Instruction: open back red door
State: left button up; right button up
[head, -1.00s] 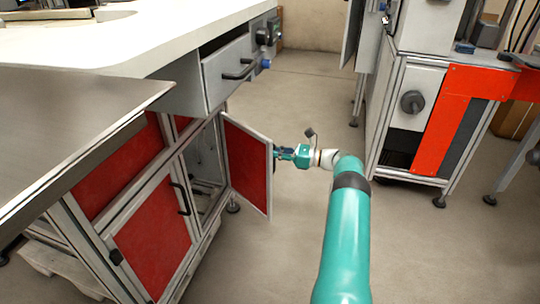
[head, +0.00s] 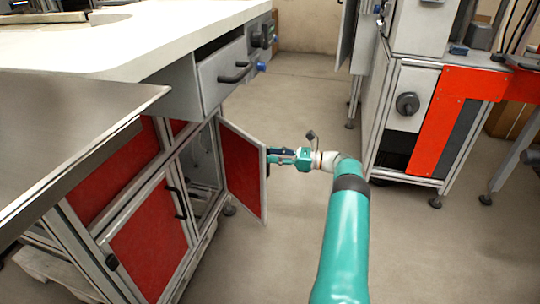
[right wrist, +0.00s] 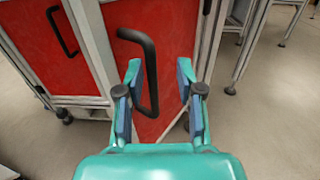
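The back red door (head: 240,168) of the workbench cabinet stands swung outward, and part of the cabinet inside shows behind it. It also shows in the right wrist view (right wrist: 158,50) with its black bar handle (right wrist: 152,75). My right gripper (head: 273,156) is at the outer face of this door. In the right wrist view my right gripper (right wrist: 160,72) has its fingers spread, with the handle between them, nearer the left finger. I cannot tell whether that finger touches it. My left gripper is not in view.
The front red door (head: 150,240) is shut, with its own black handle (head: 177,203). A grey drawer (head: 232,72) sits above the open door. A machine frame with an orange panel (head: 435,125) stands at the right. The floor (head: 300,95) between is clear.

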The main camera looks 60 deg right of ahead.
jog(key=v, duration=1)
jog(key=shift+c, duration=0.3)
